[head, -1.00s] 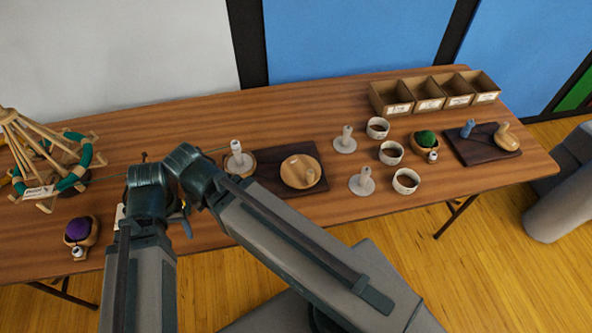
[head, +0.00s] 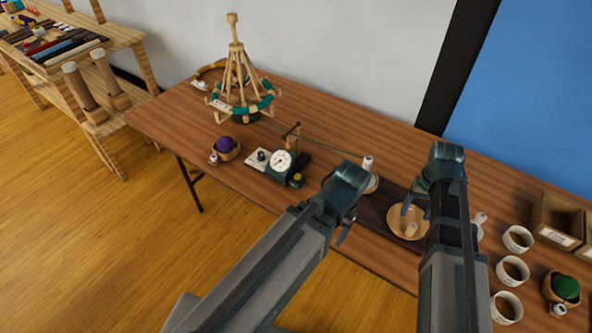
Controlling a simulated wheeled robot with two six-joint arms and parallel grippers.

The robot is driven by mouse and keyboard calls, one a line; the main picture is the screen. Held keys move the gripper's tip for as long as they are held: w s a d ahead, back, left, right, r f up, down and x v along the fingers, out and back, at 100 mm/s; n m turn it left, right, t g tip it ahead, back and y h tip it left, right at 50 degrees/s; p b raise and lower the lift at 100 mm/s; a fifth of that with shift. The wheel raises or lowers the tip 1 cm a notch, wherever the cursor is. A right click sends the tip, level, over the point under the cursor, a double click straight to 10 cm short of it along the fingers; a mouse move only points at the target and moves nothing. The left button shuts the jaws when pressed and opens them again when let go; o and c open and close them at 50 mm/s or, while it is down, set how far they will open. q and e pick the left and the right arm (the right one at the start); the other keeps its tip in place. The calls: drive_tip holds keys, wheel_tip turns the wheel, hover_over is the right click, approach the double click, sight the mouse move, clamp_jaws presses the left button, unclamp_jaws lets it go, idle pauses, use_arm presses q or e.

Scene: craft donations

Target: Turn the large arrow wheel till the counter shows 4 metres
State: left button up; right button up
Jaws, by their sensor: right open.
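The length counter (head: 282,162) is a dark green box with a round white dial, near the table's front edge. The dial's pointer shows, but its reading is too small to make out. I cannot clearly pick out the large arrow wheel. A teal thread (head: 325,147) runs from the yarn on the wooden swift (head: 238,75) past the counter to the right. My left gripper (head: 342,236) is right of the counter, mostly hidden by its arm. My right gripper (head: 409,204) is open over the wooden dish, apart from the counter.
A white card (head: 257,158) with a dark knob lies left of the counter. A bowl with purple yarn (head: 226,147) stands farther left. A white spool (head: 367,164), a wooden dish (head: 398,222), and several cups (head: 517,239) are to the right.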

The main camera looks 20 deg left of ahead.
sight(414, 225)
drive_tip(key=shift+w+d, duration=0.1)
drive_tip(key=shift+d, duration=0.65)
use_arm(q)
drive_tip(key=shift+s+d+f, duration=0.1)
drive_tip(key=shift+d, duration=0.25)
use_arm(e)
drive_tip(key=shift+f, duration=0.1)
use_arm(q)
drive_tip(key=shift+f, duration=0.15)
use_arm(e)
drive_tip(key=shift+a+f, duration=0.1)
use_arm(q)
wheel_tip(414, 225, down, 9)
drive_tip(key=b, duration=0.9)
drive_tip(key=shift+r, duration=0.2)
use_arm(e)
wheel_tip(414, 225, down, 9)
drive_tip(key=shift+r, duration=0.2)
